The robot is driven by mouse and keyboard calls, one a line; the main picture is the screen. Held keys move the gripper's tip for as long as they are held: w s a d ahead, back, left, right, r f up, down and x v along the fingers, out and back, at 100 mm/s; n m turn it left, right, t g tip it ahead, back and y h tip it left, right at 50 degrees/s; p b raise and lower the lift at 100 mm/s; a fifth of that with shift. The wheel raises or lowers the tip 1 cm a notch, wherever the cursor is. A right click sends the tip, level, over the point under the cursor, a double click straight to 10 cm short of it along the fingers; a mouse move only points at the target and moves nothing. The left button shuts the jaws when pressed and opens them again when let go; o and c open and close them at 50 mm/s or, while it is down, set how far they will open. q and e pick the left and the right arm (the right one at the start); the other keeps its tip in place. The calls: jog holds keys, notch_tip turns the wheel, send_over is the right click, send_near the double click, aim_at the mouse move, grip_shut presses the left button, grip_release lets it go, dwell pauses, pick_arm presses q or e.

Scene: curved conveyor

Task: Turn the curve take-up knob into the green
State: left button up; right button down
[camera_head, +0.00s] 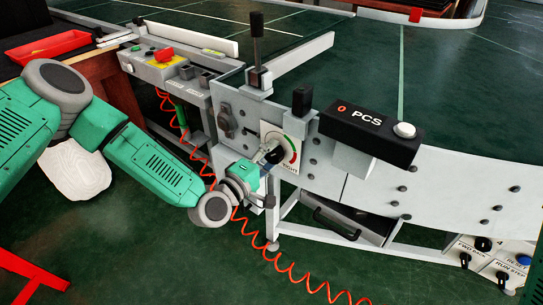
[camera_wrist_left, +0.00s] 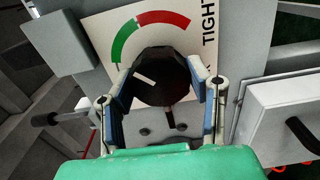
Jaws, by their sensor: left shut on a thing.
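The black take-up knob (camera_wrist_left: 165,78) sits on a white dial plate (camera_wrist_left: 100,32) with a green arc, a red arc and the word TIGHT. In the wrist view the knob's white mark points left and slightly up, roughly toward the lower end of the green arc. My left gripper (camera_wrist_left: 158,88) is shut on the knob, one finger on each side. In the head view my left gripper (camera_head: 266,172) reaches the dial plate (camera_head: 291,137) from the lower left and partly hides the knob. My right gripper is not in view.
A black PCS box (camera_head: 365,132) juts out right of the dial. A control box with a red button (camera_head: 164,54) stands at upper left. An orange coiled cable (camera_head: 290,272) hangs below my left gripper. A lower panel with buttons (camera_head: 490,255) is at the bottom right.

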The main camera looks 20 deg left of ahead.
pick_arm(q)
jog(key=shift+w+a, duration=0.15)
jog(key=shift+a, duration=0.05)
jog(key=o, duration=1.2)
jog(key=shift+f, duration=0.15)
jog(key=shift+c, duration=0.2)
jog(key=v, duration=1.2)
